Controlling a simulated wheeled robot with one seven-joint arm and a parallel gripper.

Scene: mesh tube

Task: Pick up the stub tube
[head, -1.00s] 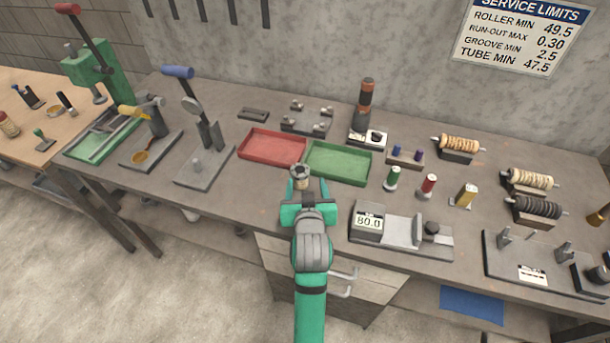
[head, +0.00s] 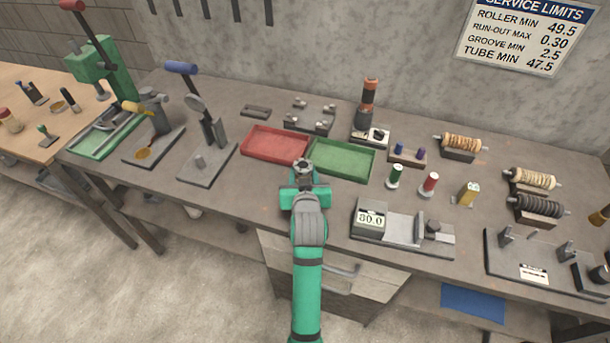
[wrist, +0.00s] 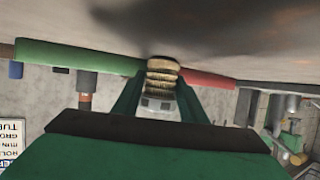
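The stub tube (head: 303,164) is a short upright piece with a grey ringed end, at the front edge of the trays in the head view. In the wrist view it shows as a tan, banded cylinder (wrist: 162,76) between my fingertips. My gripper (head: 304,180) is shut on it, with one finger against each side in the wrist view. Its lower part is hidden by my gripper in the head view. I cannot tell clearly whether its base is clear of the bench.
A red tray (head: 249,151) and a green tray (head: 371,162) lie just behind. A gauge reading 80.0 (head: 370,219) stands right of my gripper, and a blue-handled lever press (head: 207,160) stands left. Free bench lies between press and gripper.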

